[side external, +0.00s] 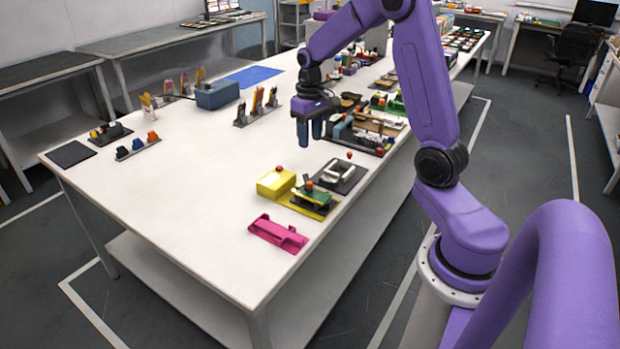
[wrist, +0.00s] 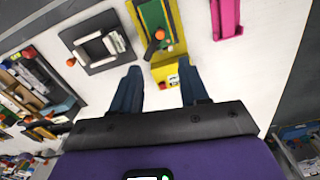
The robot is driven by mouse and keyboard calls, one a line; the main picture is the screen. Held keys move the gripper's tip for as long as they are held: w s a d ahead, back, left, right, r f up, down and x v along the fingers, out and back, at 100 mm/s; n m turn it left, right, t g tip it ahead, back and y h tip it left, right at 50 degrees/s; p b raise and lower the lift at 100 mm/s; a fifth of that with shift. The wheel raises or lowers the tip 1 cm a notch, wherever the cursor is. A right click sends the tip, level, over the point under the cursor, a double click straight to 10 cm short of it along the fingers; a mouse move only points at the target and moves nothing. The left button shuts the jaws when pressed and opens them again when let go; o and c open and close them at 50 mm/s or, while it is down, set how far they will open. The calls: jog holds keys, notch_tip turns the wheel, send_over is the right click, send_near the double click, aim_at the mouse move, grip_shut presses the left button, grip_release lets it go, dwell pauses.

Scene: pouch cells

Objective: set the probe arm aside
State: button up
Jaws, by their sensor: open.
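The probe arm looks like a short dark bar with an orange-red knob (wrist: 157,40). It lies over a green board (wrist: 152,14) on a yellow-edged base in the wrist view. In the side view the probe arm's knob (side external: 309,186) shows above the green board (side external: 316,195). My gripper (side external: 310,135) is open and empty, above the table and farther back than the fixture. In the wrist view my gripper's (wrist: 158,90) two blue fingers are spread apart, with the probe arm beyond them.
A yellow block (side external: 270,187) with a red knob stands beside the board. A dark plate with a white frame (side external: 338,170) lies just behind it, and a pink holder (side external: 278,234) in front. Crowded trays (side external: 372,135) stand at the right edge. The table's (side external: 190,200) left middle is clear.

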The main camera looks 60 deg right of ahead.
aim_at(310, 182)
notch_tip(310, 182, down, 14)
jog(key=shift+f, duration=0.1)
dwell(0.4)
grip_shut()
